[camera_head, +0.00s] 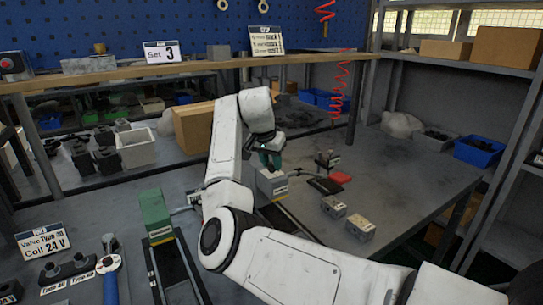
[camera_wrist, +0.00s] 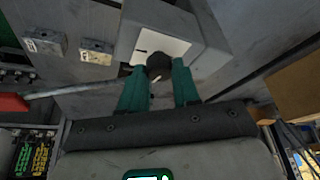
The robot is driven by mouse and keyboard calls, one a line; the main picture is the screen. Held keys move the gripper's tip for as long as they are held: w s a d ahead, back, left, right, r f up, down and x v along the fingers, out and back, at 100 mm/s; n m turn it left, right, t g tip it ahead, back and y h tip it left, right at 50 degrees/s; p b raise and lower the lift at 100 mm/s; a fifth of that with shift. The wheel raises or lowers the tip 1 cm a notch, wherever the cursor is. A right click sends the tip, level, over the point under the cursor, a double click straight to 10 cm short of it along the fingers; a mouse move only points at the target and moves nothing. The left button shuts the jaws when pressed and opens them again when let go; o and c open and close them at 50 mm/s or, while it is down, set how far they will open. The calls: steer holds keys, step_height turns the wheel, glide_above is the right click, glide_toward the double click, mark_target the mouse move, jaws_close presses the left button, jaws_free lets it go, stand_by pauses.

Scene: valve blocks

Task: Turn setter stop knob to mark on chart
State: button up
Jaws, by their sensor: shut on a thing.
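The setter (camera_head: 271,186) is a light grey box on the bench, in the middle of the head view. In the wrist view its grey body (camera_wrist: 207,47) carries a white plate (camera_wrist: 172,47) with a short dark line on it. A round black knob (camera_wrist: 158,65) with a small pale mark sits at the plate's edge. My gripper (camera_wrist: 158,78) has teal fingers shut on the knob, one on each side. In the head view my gripper (camera_head: 270,160) is over the setter and hides the knob. A chart card (camera_head: 266,42) stands on the shelf, its text too small to read.
A "Set 3" card (camera_head: 161,52) stands on the wooden shelf. A green block (camera_head: 154,214) stands left of my arm. Two small grey blocks (camera_head: 333,207) (camera_head: 361,227) and a red piece (camera_head: 340,178) lie right of the setter. A red coiled hose (camera_head: 341,85) hangs behind.

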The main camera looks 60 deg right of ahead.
steer(key=m+p, duration=0.1)
steer(key=m+g+p, duration=0.1)
steer(key=m, duration=0.1)
steer(key=shift+w+r+m+g+p, duration=0.1)
steer(key=shift+r+m+g+p, duration=0.1)
steer(key=shift+m+g+p, duration=0.15)
steer(key=m, duration=0.1)
steer(key=m+g, duration=0.1)
steer(key=m, duration=0.1)
steer(key=shift+w+d+f+m+y+p, duration=0.1)
steer(key=shift+m+y+p, duration=0.2)
steer(key=shift+p, duration=0.1)
steer(key=m+g+y+b, duration=0.1)
steer(key=m, duration=0.3)
steer(key=shift+d+f+m, duration=0.1)
steer(key=shift+m, duration=0.15)
steer(key=shift+w+m+g+y+b, duration=0.1)
steer(key=shift+m+g+y+b, duration=0.25)
steer(key=shift+m, duration=0.55)
steer(key=shift+m+g+y+b, duration=0.1)
steer(key=shift+m+y+b, duration=0.45)
steer(key=shift+m, duration=0.65)
steer(key=o, duration=1)
steer(key=shift+o, duration=0.2)
